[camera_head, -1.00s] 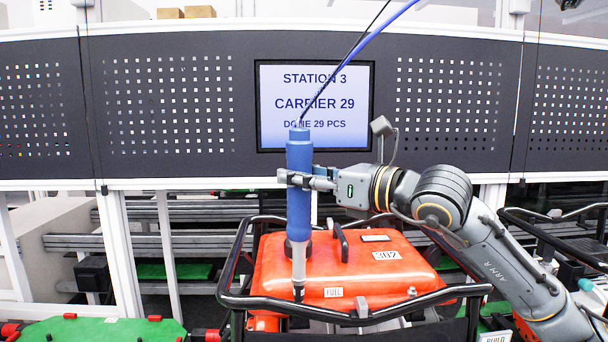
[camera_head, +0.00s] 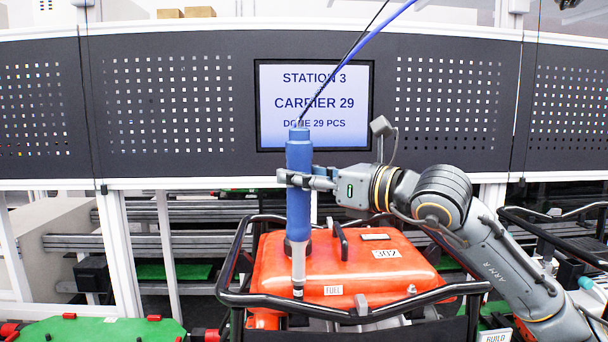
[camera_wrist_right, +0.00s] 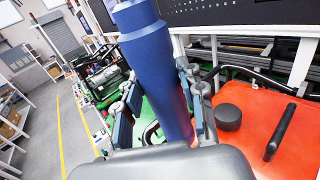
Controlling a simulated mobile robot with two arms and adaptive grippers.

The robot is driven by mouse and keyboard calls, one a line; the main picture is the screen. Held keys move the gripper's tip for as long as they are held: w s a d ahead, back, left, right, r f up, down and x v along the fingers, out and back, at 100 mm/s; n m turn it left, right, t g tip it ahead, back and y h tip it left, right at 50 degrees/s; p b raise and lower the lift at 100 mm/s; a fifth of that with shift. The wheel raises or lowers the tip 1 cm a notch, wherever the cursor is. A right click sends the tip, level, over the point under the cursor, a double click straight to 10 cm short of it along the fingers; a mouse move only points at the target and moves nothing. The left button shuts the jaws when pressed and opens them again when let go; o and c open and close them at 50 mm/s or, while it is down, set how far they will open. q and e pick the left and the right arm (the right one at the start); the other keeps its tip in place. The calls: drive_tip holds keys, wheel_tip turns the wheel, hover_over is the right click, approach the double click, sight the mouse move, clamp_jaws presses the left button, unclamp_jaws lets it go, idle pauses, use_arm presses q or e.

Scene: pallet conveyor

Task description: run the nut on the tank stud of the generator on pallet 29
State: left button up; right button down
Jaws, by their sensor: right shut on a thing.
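My right gripper (camera_head: 290,180) is shut on a blue nut-driving tool (camera_head: 299,205), held upright. It also shows in the right wrist view (camera_wrist_right: 157,75), between the fingers. The tool's grey nose (camera_head: 298,268) points down at the front left part of the orange tank (camera_head: 350,268) of the generator. Its tip is by the tank's front left edge; I cannot tell whether it touches. The nut and stud under the tip are hidden or too small to see. A small metal fitting (camera_head: 411,289) shows at the tank's front right. My left gripper is not in view.
A black tube frame (camera_head: 270,300) surrounds the tank. A black cap (camera_wrist_right: 228,117) and a handle (camera_wrist_right: 280,131) stand up from the tank. A screen (camera_head: 314,105) reads "CARRIER 29". A hose (camera_head: 375,32) rises from the tool. A green pallet (camera_head: 95,329) lies at left.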

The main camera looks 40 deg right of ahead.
sight(308, 129)
drive_tip(key=shift+w+f, duration=0.1)
drive_tip(key=shift+f, duration=0.2)
wheel_tip(308, 129, up, 9)
drive_tip(key=p, duration=0.7)
drive_tip(key=shift+f, duration=0.3)
drive_tip(key=shift+w+f, duration=0.1)
drive_tip(key=shift+d, duration=0.1)
